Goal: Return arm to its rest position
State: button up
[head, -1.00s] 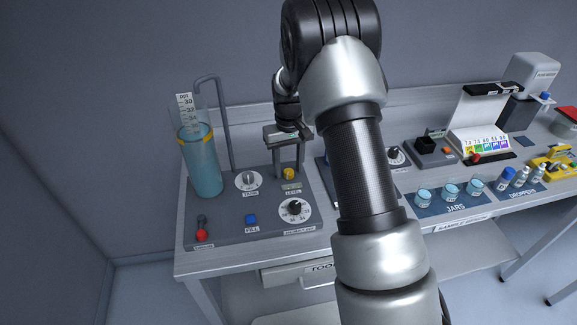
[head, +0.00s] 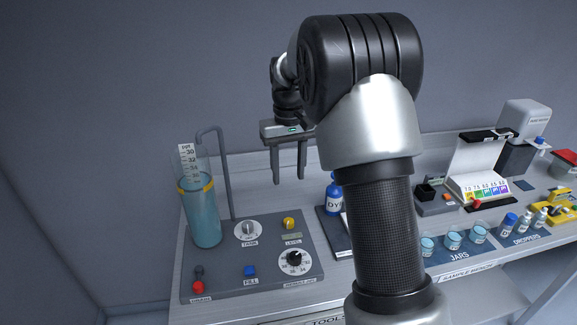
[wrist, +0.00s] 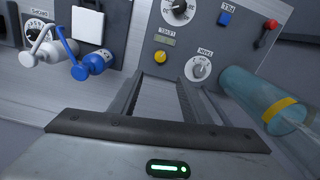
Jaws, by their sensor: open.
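My gripper (head: 288,175) is open and empty in the head view. It hangs with its fingers pointing down, above the back of the grey control panel (head: 225,268). In the wrist view my gripper (wrist: 165,80) shows two parted fingers with nothing between them. The panel's yellow button (wrist: 161,56) and TANK knob (wrist: 198,68) lie beyond the fingertips, apart from them. My arm crosses the middle of the head view and hides part of the bench behind it.
A tall cylinder of blue liquid (head: 205,220) and a bent grey pipe (head: 226,165) stand at left. A blue bottle (head: 333,195) stands right of the panel. Air above the bench is clear.

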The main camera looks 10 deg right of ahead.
jog(key=shift+r, duration=0.8)
jog(key=s+r+t, duration=0.3)
jog(key=s+r, duration=0.9)
jog(key=s, duration=0.1)
jog(key=s+f+m+t+p, duration=0.1)
jog(key=s+t, duration=0.1)
jog(key=s, duration=1.5)
jog(key=shift+s+m+t+p, duration=0.3)
jog(key=shift+s+p, duration=0.05)
jog(key=shift+p, duration=0.05)
